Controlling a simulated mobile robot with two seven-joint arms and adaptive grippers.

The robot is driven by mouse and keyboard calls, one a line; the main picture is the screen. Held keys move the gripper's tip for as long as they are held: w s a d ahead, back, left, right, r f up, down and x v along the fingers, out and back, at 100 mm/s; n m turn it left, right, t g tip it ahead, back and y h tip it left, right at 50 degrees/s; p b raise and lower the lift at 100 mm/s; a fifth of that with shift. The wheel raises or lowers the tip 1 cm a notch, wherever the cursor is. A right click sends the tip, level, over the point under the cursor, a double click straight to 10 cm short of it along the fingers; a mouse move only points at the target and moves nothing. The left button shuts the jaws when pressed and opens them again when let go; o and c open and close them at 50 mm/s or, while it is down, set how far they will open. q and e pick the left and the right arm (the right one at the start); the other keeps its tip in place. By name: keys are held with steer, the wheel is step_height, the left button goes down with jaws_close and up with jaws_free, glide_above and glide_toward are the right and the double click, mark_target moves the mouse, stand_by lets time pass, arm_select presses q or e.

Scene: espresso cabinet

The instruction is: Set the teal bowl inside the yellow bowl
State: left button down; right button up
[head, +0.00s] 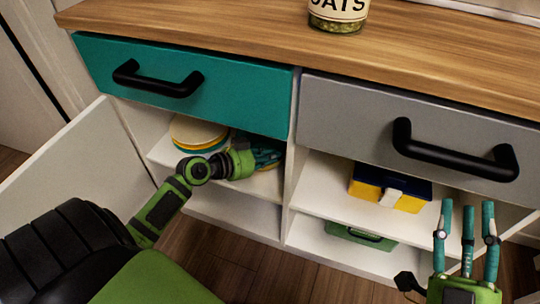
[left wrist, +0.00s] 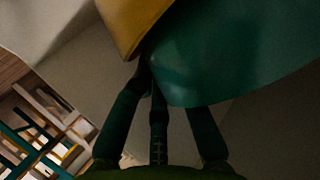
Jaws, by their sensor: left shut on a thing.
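My left gripper (head: 264,153) is inside the left open compartment, below the teal drawer, mostly hidden by its own wrist. In the left wrist view its fingers (left wrist: 150,75) come together at the edge of the teal bowl (left wrist: 225,55), which fills the right side, and are shut on it. The yellow bowl (left wrist: 130,20) shows at the top, close beside the teal one; I cannot tell whether they touch. In the head view I cannot make out either bowl clearly near the fingers. My right gripper (head: 468,208) is open and empty, fingers spread upward, in front of the right compartment.
Round yellow and teal dishes (head: 199,133) are stacked on the left shelf, behind my left wrist. The teal drawer (head: 230,95) overhangs closely. A divider (head: 292,180) stands to the right. A blue and yellow box (head: 408,203) and a green case (head: 352,238) occupy the right compartment.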

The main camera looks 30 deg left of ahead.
arm_select(q)
steer(key=shift+f, duration=0.15)
steer(key=c, duration=1.5)
jaws_free()
steer(key=shift+s+f, duration=0.1)
arm_select(e)
steer(key=shift+s+a+r+t+y, duration=0.1)
steer(key=shift+s+r+t+y, duration=0.2)
steer(key=shift+r, duration=0.25)
steer(key=shift+s+r+t+y, duration=0.2)
steer(key=shift+s+r+t, duration=0.1)
steer(key=shift+s+r, duration=0.15)
arm_select(q)
steer(key=shift+r+p, duration=0.35)
steer(key=shift+r, duration=0.25)
steer(key=v, duration=1.1)
steer(key=shift+s+a+r+p, duration=0.1)
steer(key=shift+s+a+p, duration=0.05)
steer(key=shift+s+p, duration=0.2)
arm_select(e)
steer(key=w+d+f+m+g+h, duration=0.1)
steer(key=w+d+f+g+h, duration=0.1)
steer(key=f, duration=0.7)
steer(key=w+g+h, duration=0.1)
steer(key=g+h, duration=0.1)
steer(key=shift+w+g, duration=0.4)
